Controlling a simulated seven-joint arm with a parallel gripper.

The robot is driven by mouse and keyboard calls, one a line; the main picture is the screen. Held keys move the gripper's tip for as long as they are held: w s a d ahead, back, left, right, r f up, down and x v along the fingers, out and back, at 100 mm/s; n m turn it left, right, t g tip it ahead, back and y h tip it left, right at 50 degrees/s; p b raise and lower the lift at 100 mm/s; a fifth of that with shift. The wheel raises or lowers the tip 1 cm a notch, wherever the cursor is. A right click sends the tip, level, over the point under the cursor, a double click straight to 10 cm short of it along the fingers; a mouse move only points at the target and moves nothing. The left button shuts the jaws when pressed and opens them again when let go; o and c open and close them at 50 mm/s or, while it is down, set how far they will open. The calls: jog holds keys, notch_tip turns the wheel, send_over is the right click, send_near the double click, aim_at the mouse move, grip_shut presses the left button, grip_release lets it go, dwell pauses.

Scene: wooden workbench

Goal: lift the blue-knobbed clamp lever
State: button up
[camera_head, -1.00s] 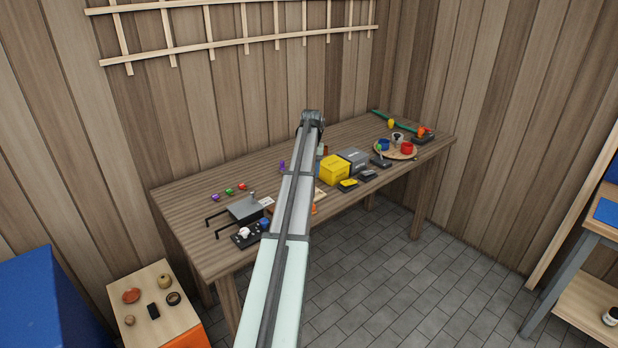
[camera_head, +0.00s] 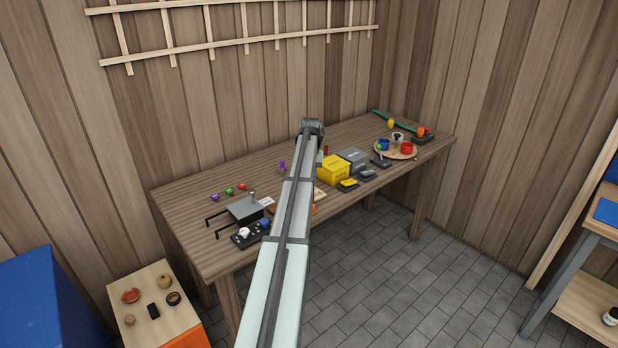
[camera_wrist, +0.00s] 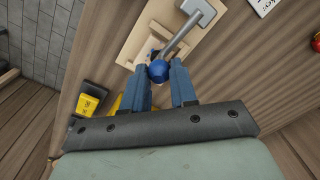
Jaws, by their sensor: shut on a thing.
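The clamp lever (camera_wrist: 181,33) shows in the wrist view as a grey metal bar with a round blue knob (camera_wrist: 158,71) at its end. It is mounted on a pale wooden board (camera_wrist: 135,50) on the workbench. My gripper (camera_wrist: 167,73) has its two blue-grey fingers on either side of the knob, shut on it. In the head view my arm hides the lever and the gripper's fingers, and only an edge of the board (camera_head: 320,193) shows beside the arm.
A yellow box (camera_head: 334,170) and a grey box (camera_head: 353,160) stand just right of my arm. A black plate with white and blue knobs (camera_head: 248,236) lies at the left front. A round tray (camera_head: 411,154) holds cups farther right. The bench (camera_head: 185,200) is bare at far left.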

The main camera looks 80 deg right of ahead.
grip_shut()
jog(key=shift+w+a+r+g+h, duration=0.25)
jog(key=shift+a+r+g+h, duration=0.1)
jog(key=shift+r+g+h, duration=0.2)
jog(key=shift+w+a+r+g+h, duration=0.25)
jog(key=shift+a+r+g+h, duration=0.15)
jog(key=shift+g+h, duration=0.25)
jog(key=w+a+r+g+h, duration=0.1)
jog(key=r+g+h, duration=0.1)
jog(key=g+h, duration=0.1)
jog(key=shift+w+a, duration=0.35)
jog(key=shift+w, duration=0.05)
jog(key=g+h, duration=0.1)
jog(key=w+a+g+h, duration=0.2)
jog(key=shift+w+r+h, duration=0.1)
jog(key=shift+r+h, duration=0.15)
jog(key=shift+h, duration=0.05)
jog(key=shift+w+a+f+g+h, duration=0.1)
jog(key=shift+w+a+g+h, duration=0.45)
jog(key=shift+g+h, duration=0.4)
jog(key=shift+w+a+f+g+h, duration=0.1)
jog(key=shift+w+a+g+h, duration=0.4)
jog(key=shift+g+h, duration=0.4)
